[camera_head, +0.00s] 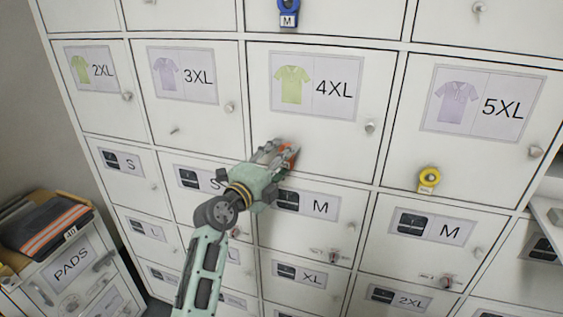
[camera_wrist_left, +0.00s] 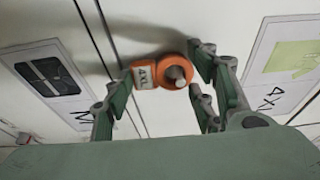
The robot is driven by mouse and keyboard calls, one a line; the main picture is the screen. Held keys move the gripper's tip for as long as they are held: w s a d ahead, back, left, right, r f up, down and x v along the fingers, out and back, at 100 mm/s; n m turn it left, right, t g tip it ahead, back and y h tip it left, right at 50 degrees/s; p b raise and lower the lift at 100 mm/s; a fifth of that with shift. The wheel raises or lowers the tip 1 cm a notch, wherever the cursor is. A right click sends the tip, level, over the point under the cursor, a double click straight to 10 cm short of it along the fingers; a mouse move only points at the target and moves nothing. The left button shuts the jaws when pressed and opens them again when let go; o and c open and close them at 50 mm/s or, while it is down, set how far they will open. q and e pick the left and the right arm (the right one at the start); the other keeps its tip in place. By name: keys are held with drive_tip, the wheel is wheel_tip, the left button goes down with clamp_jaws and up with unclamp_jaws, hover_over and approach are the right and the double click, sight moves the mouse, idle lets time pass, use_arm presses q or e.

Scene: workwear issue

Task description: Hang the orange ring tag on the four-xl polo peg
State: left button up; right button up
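The orange ring tag (camera_wrist_left: 146,76) with a 4XL label is low on the 4XL polo door (camera_head: 318,122). In the left wrist view its ring lies around the grey peg (camera_wrist_left: 178,74), whose tip shows through the hole. My left gripper (camera_head: 280,153) is at the lower left of that door. How far the ring sits along the peg is hard to tell. The head view shows only an orange patch between the fingers. My right gripper is not in view.
A yellow tag (camera_head: 429,180) hangs low on the 5XL door, and a blue M tag (camera_head: 288,12) hangs above the 4XL door. Door knobs stick out, one at the right of the 4XL door (camera_head: 370,127). A PADS cabinet (camera_head: 72,268) stands at the lower left.

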use_arm(q)
drive_tip(key=o, duration=0.4)
